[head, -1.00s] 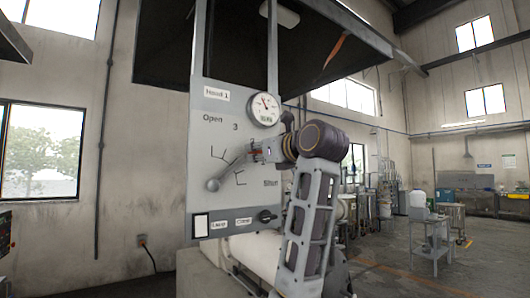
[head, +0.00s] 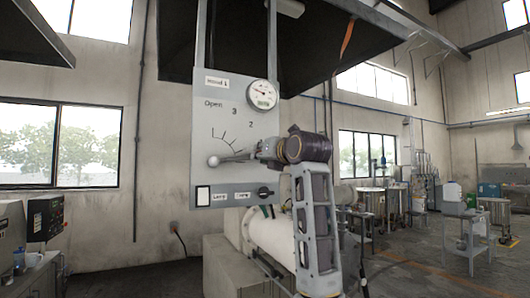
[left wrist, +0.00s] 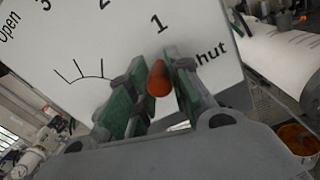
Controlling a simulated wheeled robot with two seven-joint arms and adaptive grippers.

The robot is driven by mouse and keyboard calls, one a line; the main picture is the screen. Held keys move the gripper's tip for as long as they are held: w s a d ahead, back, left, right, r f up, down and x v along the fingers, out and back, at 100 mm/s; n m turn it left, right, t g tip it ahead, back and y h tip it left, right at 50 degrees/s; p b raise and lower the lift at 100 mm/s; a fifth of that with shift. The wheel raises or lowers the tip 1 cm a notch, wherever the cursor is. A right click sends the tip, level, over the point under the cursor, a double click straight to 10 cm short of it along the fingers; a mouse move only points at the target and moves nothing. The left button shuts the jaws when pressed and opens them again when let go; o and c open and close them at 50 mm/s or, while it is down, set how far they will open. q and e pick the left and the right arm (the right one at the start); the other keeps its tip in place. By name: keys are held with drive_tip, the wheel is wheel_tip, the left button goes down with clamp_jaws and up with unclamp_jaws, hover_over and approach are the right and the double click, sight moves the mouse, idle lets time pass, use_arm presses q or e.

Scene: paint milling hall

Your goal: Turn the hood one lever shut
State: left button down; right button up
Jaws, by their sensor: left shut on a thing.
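The hood one panel (head: 205,125) is a pale grey plate with a dial scale running from Open through 3, 2 and 1 to Shut. Its lever (head: 232,156) is a grey bar on a round hub, pointing right and slightly up. My left gripper (head: 264,152) is shut on the lever's outer end. In the left wrist view, the lever's orange grip (left wrist: 158,80) sits between the green-padded fingers of the left gripper (left wrist: 160,95), between the 1 and Shut marks. The gripper hides the Shut label in the head view. My right gripper is not in view.
A round gauge (head: 262,94) is at the panel's upper right. A dark knob (head: 265,192) and a switch (head: 203,196) are along its bottom edge. The dark hood (head: 310,50) hangs above. A white cylinder (head: 272,232) lies below. Steel vessels stand at right.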

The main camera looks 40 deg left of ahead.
use_arm(q)
drive_tip(key=shift+w+f+m+b, duration=0.15)
drive_tip(key=shift+f+m+b, duration=0.55)
drive_tip(key=shift+f+m, duration=0.6)
drive_tip(key=shift+f, duration=0.2)
drive_tip(key=c, duration=1.3)
unclamp_jaws()
drive_tip(key=shift+d, duration=0.1)
drive_tip(key=v, duration=1.2)
drive_tip(key=shift+f, duration=0.1)
